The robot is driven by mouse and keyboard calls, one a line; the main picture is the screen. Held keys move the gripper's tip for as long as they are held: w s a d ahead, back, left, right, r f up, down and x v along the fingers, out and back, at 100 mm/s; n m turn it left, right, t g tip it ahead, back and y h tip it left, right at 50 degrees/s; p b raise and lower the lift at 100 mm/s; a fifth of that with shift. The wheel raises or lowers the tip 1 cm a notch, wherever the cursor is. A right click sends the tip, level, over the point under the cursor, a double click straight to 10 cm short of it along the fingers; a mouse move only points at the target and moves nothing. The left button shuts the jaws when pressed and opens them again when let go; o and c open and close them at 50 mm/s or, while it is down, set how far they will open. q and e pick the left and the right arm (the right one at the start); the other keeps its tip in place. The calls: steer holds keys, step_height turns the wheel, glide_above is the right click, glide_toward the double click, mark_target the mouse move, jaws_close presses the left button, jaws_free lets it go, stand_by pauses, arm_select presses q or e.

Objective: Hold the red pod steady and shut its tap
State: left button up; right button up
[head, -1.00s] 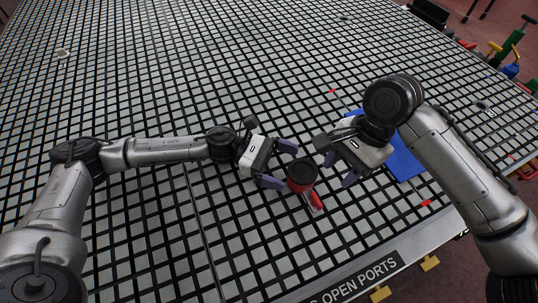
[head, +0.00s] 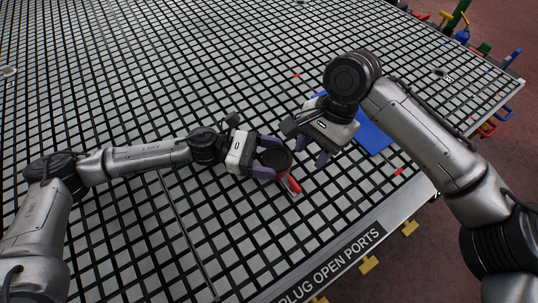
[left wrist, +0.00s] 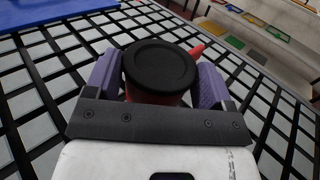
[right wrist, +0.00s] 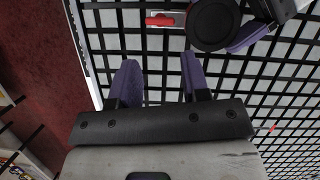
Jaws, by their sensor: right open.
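The red pod (head: 282,171) stands upright on the grid table, with a round black lid (left wrist: 160,66) on top. Its red tap lever (head: 293,184) sticks out low on the side away from my left gripper; it also shows in the right wrist view (right wrist: 163,20). My left gripper (head: 267,157) has its purple fingers on both sides of the pod, shut against it just below the lid. My right gripper (head: 315,148) is open and empty, up and right of the pod; in the right wrist view nothing is between its fingers (right wrist: 160,62).
A flat blue panel (head: 373,138) lies on the grid table behind my right gripper. Small red marks (head: 398,172) lie near it. The table's front edge with its lettered strip (head: 335,262) is close to the pod. The grid left of the pod is clear.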

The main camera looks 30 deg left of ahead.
mark_target(295, 182)
arm_select(q)
steer(key=c, duration=0.6)
steer(key=shift+c, duration=0.2)
arm_select(e)
steer(key=shift+c, duration=0.4)
steer(key=shift+r, duration=0.3)
steer(key=shift+c, duration=0.2)
steer(key=s+a+r+n+t+h, duration=0.1)
steer(key=s+a+r+n+t, duration=0.2)
steer(key=n, duration=0.6)
steer(key=f+n, duration=0.2)
steer(key=f, duration=0.2)
steer(key=d+f+n, duration=0.1)
steer(key=f+n, duration=0.1)
steer(key=f, duration=0.2)
steer(key=f+n, duration=0.2)
steer(key=f, duration=0.3)
steer(key=shift+s+d+n+t, duration=0.25)
steer(key=shift+s+n+t, duration=0.05)
steer(key=shift+n+t, duration=0.1)
jaws_close()
